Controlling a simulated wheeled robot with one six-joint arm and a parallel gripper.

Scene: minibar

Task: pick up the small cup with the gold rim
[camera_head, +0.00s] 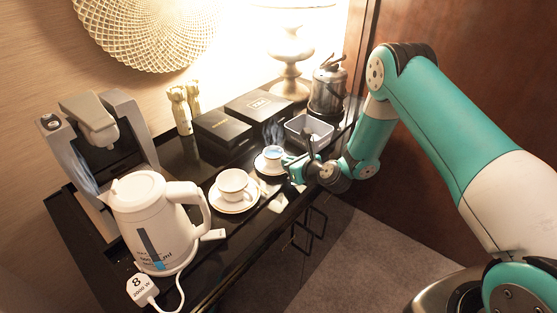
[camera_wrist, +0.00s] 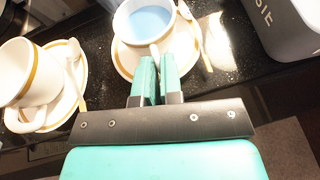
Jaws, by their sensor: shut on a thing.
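A small white cup with a gold rim (camera_head: 273,160) holds blue liquid and stands on a gold-banded saucer (camera_head: 262,169). In the wrist view the cup (camera_wrist: 142,42) is at the top centre, over its saucer (camera_wrist: 185,60). My gripper (camera_head: 288,161) is beside the cup. In the wrist view its two green fingers (camera_wrist: 155,66) are close together, shut on the cup's handle (camera_wrist: 154,49). The handle is mostly hidden between the fingertips. A second white cup with a gold band (camera_head: 232,182) stands on its own saucer (camera_head: 233,208) to the left.
A white kettle (camera_head: 150,215) and a coffee machine (camera_head: 95,135) stand at the left. Dark boxes (camera_head: 222,128) are behind the cups. Spoons (camera_wrist: 203,45) lie on the saucers.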

